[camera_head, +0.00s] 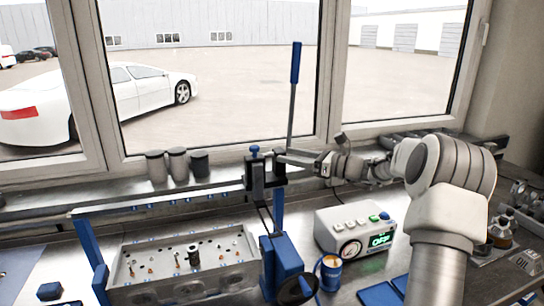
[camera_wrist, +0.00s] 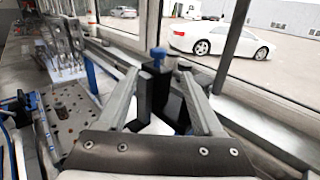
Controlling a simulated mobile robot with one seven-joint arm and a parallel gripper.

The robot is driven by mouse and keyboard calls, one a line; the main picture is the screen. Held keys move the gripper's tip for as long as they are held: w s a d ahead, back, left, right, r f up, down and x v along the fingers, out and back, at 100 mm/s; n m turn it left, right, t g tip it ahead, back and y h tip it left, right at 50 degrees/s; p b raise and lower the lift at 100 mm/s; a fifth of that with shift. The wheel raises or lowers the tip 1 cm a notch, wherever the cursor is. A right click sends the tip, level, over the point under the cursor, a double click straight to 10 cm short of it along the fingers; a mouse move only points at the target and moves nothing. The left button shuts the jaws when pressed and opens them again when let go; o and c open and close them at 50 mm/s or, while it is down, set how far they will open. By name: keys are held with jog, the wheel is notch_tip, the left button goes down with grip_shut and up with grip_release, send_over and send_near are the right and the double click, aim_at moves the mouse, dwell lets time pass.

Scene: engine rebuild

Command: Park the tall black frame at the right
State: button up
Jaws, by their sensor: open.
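The tall black frame (camera_head: 257,180) stands upright near the window sill, above the blue stand, with a blue knob on top. In the wrist view the black frame (camera_wrist: 152,97) shows between my two fingers. My gripper (camera_head: 284,160) comes at it from the right in the head view. In the wrist view my gripper (camera_wrist: 160,78) is open, with a finger on each side of the frame. I cannot tell whether either finger touches it. The frame's lower part is partly hidden.
An engine head (camera_head: 185,290) sits at front left. A blue stand (camera_head: 281,262), a blue mug (camera_head: 331,272) and a box reading OFF (camera_head: 350,222) are near. A tall blue-handled lever (camera_head: 294,75) rises behind my gripper. Dark cylinders (camera_head: 177,165) stand on the sill.

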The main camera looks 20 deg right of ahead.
jog(key=v, duration=0.2)
jog(key=shift+s+d, duration=0.25)
jog(key=shift+d, duration=0.05)
